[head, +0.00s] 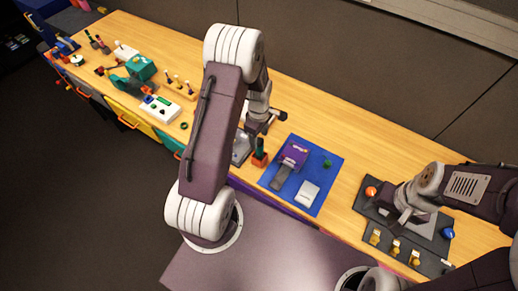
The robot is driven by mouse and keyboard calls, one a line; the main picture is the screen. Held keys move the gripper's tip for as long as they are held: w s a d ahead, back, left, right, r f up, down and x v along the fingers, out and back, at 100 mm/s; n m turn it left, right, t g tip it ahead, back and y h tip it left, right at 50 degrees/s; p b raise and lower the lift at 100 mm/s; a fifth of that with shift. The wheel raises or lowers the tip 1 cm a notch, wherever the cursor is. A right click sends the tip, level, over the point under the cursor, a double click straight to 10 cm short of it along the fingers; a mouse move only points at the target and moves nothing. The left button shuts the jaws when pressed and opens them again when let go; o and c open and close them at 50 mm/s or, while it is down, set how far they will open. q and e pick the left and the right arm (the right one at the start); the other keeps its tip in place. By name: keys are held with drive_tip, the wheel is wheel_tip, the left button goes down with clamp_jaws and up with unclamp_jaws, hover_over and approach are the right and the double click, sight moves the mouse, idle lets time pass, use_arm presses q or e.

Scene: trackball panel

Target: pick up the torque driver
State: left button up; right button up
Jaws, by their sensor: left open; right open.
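A dark green upright handle in an orange-red base (260,157) stands at the left edge of the blue mat. It looks like the torque driver, but it is too small to be sure. My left gripper (266,122) is open, just above and behind this handle; its arm hides part of the bench there. I see nothing held in it. My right gripper (402,213) is open over the dark panel (371,212) at the right; its fingertips are partly hidden by its own body.
A blue mat (322,167) holds a purple device (294,156) and a white box (307,193). The panel carries an orange ball (371,192), a blue ball (448,233) and several yellow parts. A teal machine (134,74) and small tools stand at the left. Bare wood lies behind the mat.

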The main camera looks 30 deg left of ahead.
sight(259, 140)
use_arm(q)
drive_tip(key=shift+w+d+f+p, duration=0.1)
drive_tip(key=shift+w+f+p, duration=0.25)
drive_tip(key=shift+f, duration=0.2)
drive_tip(key=shift+w+f+p, duration=0.2)
drive_tip(key=shift+f+p, duration=0.15)
drive_tip(key=shift+f, duration=0.2)
wheel_tip(259, 140, down, 3)
drive_tip(key=shift+s+r+p, duration=0.15)
drive_tip(key=shift+p, duration=0.2)
drive_tip(key=shift+s+f, duration=0.25)
drive_tip(key=shift+w, duration=0.15)
drive_tip(key=c, duration=0.3)
drive_tip(key=shift+w+f, duration=0.1)
clamp_jaws()
use_arm(e)
drive_tip(key=shift+w+r, duration=0.2)
drive_tip(key=shift+r, duration=0.25)
drive_tip(key=shift+w+r, duration=0.2)
drive_tip(key=shift+r, duration=0.25)
